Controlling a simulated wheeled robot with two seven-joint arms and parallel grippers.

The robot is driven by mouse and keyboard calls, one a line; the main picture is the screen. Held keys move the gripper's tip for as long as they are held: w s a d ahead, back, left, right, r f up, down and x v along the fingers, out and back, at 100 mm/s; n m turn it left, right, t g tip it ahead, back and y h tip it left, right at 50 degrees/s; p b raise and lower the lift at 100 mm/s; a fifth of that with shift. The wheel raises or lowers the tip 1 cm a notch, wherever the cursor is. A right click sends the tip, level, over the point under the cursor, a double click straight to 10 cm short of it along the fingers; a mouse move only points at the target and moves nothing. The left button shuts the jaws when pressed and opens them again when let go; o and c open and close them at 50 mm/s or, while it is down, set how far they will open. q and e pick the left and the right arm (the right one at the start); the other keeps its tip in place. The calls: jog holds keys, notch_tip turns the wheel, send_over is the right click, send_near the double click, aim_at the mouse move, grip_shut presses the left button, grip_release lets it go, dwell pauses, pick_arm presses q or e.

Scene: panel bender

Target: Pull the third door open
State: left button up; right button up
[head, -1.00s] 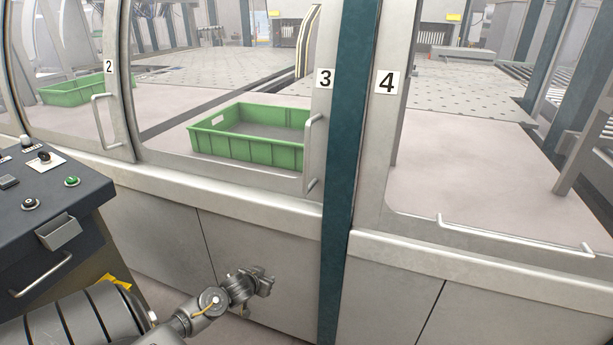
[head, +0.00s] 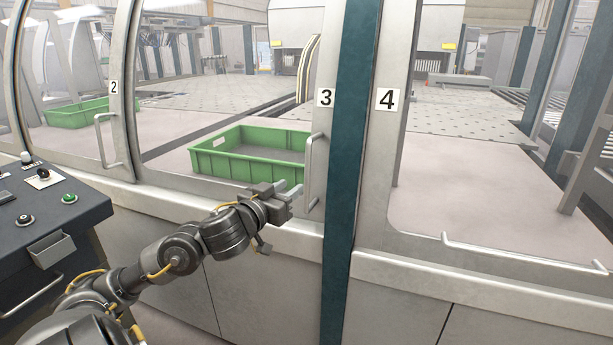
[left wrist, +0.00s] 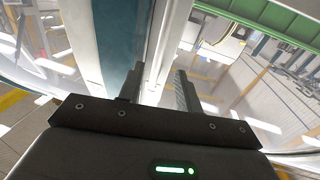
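The third door (head: 322,118) has a pale metal frame, a window and a "3" plate. It looks shut against the dark teal post. Its upright silver bar handle (head: 309,168) is on the door's right edge. My left gripper (head: 291,189) is just left of the handle's lower part, with its fingers pointing toward it. In the left wrist view, the two fingers (left wrist: 163,88) are apart with a gap between them. A pale upright strip shows beyond the gap; I cannot tell whether it is handle or frame. My right gripper is not in view.
The teal post (head: 347,150) stands right of the door, followed by panel 4 with a low horizontal handle (head: 520,256). A green crate (head: 245,168) sits behind the glass. A control console (head: 50,215) is at left. Door 2 has its own handle (head: 102,140).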

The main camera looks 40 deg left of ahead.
aim_at(307, 175)
pick_arm(q)
jog(key=w, duration=0.6)
jog(key=w+a, duration=0.1)
jog(key=w, duration=0.2)
jog(key=shift+a, duration=0.1)
grip_shut()
